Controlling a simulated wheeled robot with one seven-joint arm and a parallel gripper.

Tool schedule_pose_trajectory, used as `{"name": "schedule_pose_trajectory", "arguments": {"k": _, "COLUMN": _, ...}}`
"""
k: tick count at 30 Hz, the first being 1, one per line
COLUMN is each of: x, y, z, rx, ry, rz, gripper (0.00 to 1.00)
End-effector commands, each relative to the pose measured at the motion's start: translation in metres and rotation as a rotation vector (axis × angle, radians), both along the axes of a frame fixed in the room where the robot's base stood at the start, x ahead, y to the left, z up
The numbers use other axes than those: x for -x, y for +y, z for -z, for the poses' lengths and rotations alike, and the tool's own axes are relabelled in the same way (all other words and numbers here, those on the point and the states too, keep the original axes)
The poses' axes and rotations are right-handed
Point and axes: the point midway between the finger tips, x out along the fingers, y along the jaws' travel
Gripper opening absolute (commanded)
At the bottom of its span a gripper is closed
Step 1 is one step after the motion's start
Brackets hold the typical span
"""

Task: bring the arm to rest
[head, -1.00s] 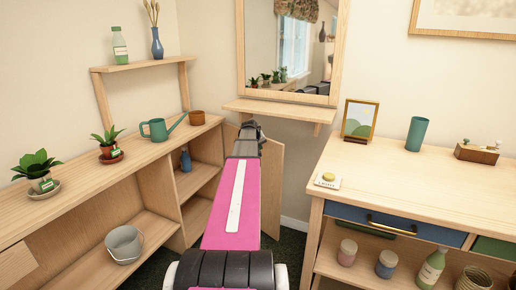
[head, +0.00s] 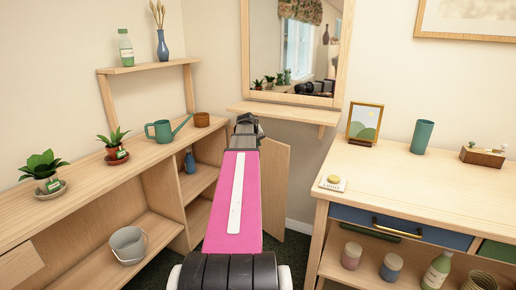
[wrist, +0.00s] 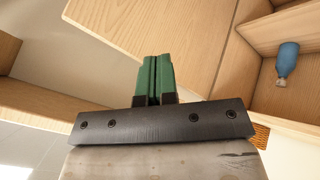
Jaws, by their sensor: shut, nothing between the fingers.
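My arm, with a pink link, reaches forward from the bottom of the head view toward the corner between the two furniture pieces. In the wrist view my gripper (wrist: 158,80) shows its two green fingers pressed together with nothing between them. A wooden surface, apparently the open cabinet door (head: 273,185), is behind the fingers in the wrist view. In the head view the fingers themselves are hidden by the wrist.
On the left, a low shelf unit (head: 105,180) carries potted plants, a teal watering can (head: 163,131) and a brown pot (head: 202,119). A blue bottle (wrist: 287,60) stands inside it. On the right, a desk (head: 400,170) carries a picture frame (head: 364,123) and a green cup (head: 421,137). A mirror shelf (head: 282,114) is ahead.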

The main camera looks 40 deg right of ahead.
Motion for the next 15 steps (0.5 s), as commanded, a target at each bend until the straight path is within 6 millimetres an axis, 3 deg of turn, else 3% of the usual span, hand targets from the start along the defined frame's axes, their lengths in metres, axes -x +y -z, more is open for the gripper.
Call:
{"name": "schedule_pose_trajectory", "arguments": {"k": 7, "x": 0.005, "y": 0.006, "z": -0.01, "rx": 0.0, "ry": 0.0, "rz": 0.0, "gripper": 0.0}}
{"name": "schedule_pose_trajectory", "arguments": {"k": 12, "x": 0.004, "y": 0.007, "z": -0.009, "rx": -0.002, "ry": 0.0, "rz": -0.002, "gripper": 0.0}}
{"name": "schedule_pose_trajectory", "arguments": {"k": 15, "x": -0.001, "y": 0.02, "z": -0.002, "rx": -0.014, "ry": 0.002, "rz": -0.012, "gripper": 0.0}}
